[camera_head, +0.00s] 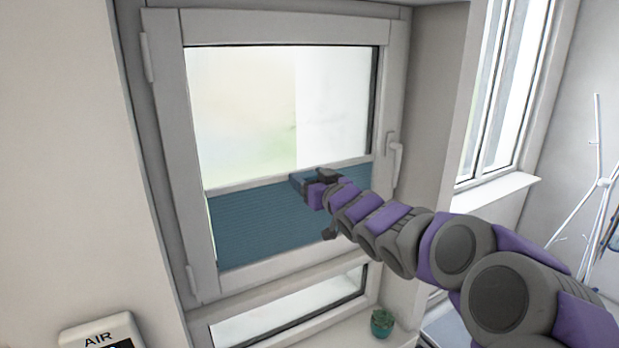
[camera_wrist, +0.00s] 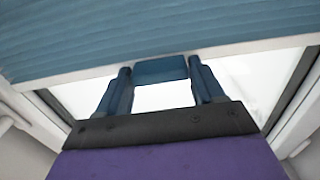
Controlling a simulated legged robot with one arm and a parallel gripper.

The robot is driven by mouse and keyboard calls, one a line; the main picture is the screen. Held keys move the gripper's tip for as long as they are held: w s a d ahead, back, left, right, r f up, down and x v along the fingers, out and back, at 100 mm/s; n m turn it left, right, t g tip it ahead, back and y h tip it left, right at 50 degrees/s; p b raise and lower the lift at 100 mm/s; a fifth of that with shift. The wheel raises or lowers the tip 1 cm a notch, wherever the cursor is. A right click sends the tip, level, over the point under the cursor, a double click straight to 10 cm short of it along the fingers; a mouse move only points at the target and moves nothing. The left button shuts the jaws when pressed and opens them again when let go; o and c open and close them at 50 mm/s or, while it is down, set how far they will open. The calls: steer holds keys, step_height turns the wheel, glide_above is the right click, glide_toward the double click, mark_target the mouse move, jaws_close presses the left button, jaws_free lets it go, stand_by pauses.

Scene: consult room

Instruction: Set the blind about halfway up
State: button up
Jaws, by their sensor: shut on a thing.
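The blind (camera_head: 260,222) is a teal pleated sheet covering the lower part of the window pane, a little under half of it as seen here. Its pale top rail (camera_head: 245,183) runs across the pane, with clear glass above. My gripper (camera_head: 312,181) is at this rail, right of its middle, and hides part of it. In the wrist view the pleats (camera_wrist: 130,35) fill the top, with the white rail (camera_wrist: 60,78) below them. A blue handle tab (camera_wrist: 160,70) on the rail sits between my two blue fingers, and my gripper is shut on it.
The window frame (camera_head: 170,110) surrounds the blind, with a window handle (camera_head: 394,160) on its right side. A small potted plant (camera_head: 382,323) stands on the sill below. An AIR wall unit (camera_head: 100,335) is at lower left, a coat stand (camera_head: 598,190) at right.

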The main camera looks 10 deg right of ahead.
steer(key=shift+r+p, duration=0.55)
steer(key=shift+r, duration=0.3)
steer(key=o, duration=1.4)
steer(key=shift+o, duration=0.2)
steer(key=v, duration=1.7)
steer(key=shift+s+b, duration=0.15)
steer(key=shift+b, duration=0.15)
steer(key=shift+d, duration=0.1)
